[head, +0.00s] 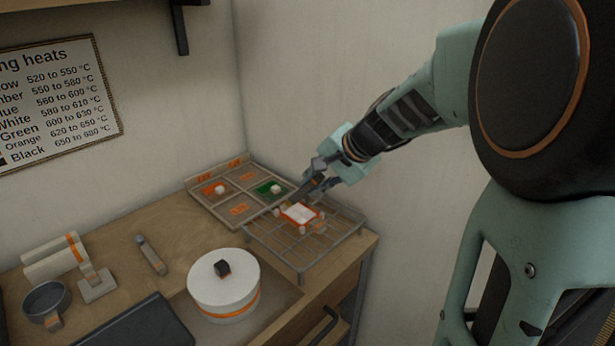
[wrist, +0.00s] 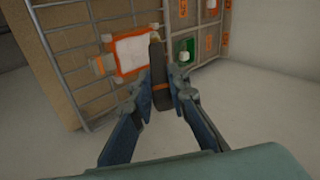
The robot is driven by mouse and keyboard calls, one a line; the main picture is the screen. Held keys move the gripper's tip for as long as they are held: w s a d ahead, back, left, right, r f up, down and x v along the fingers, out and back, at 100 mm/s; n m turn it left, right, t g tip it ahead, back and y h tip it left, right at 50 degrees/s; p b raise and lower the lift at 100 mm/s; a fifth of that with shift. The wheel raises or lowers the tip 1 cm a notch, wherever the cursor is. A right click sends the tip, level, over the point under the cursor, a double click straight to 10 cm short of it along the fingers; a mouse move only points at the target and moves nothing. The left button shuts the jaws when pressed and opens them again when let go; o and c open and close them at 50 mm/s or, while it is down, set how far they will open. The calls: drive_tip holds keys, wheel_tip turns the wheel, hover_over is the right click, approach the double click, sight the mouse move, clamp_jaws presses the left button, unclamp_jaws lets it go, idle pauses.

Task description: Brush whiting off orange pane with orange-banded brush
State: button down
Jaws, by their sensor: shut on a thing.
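The orange pane (head: 299,214) lies on the wire rack, its middle covered with white and an orange border showing. It also appears in the wrist view (wrist: 131,53). My gripper (head: 319,181) is just above and behind the pane, shut on a dark brush (head: 303,190). In the wrist view, the brush (wrist: 157,62) extends from between the fingertips (wrist: 168,97), with an orange band near the grip. Its far end lies beside the pane's right edge there; I cannot tell if it touches the pane.
The wire rack (head: 290,255) stands at the bench's right end. Behind it, a divided tray (head: 213,211) holds a red-orange piece (head: 208,189) and a green piece (head: 263,187). A white lidded pot (head: 222,290) stands in front, and a handled tool (head: 151,256) lies left.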

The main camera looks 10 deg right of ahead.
drive_tip(key=shift+s+d+f+b, duration=0.2)
drive_tip(key=shift+s+d+b, duration=0.55)
drive_tip(key=shift+s, duration=0.2)
drive_tip(key=shift+w+a+r+b, duration=0.1)
drive_tip(key=shift+w+a+b, duration=0.25)
drive_tip(key=shift+w+a, duration=0.6)
drive_tip(key=shift+s+d+r+b, duration=0.7)
drive_tip(key=shift+s+d+b, duration=0.2)
drive_tip(key=shift+s+d, duration=1.45)
drive_tip(key=shift+w+a+p, duration=0.25)
drive_tip(key=shift+w+a, duration=0.1)
drive_tip(key=shift+w, duration=0.7)
drive_tip(key=shift+w+a+p, duration=0.25)
drive_tip(key=shift+w+a, duration=0.1)
drive_tip(key=shift+w, duration=0.75)
drive_tip(key=shift+w+a+p, duration=0.25)
drive_tip(key=shift+w+a, duration=0.1)
drive_tip(key=shift+w, duration=0.7)
drive_tip(key=shift+f, duration=0.1)
drive_tip(key=shift+f+b, duration=0.25)
drive_tip(key=shift+b, duration=0.25)
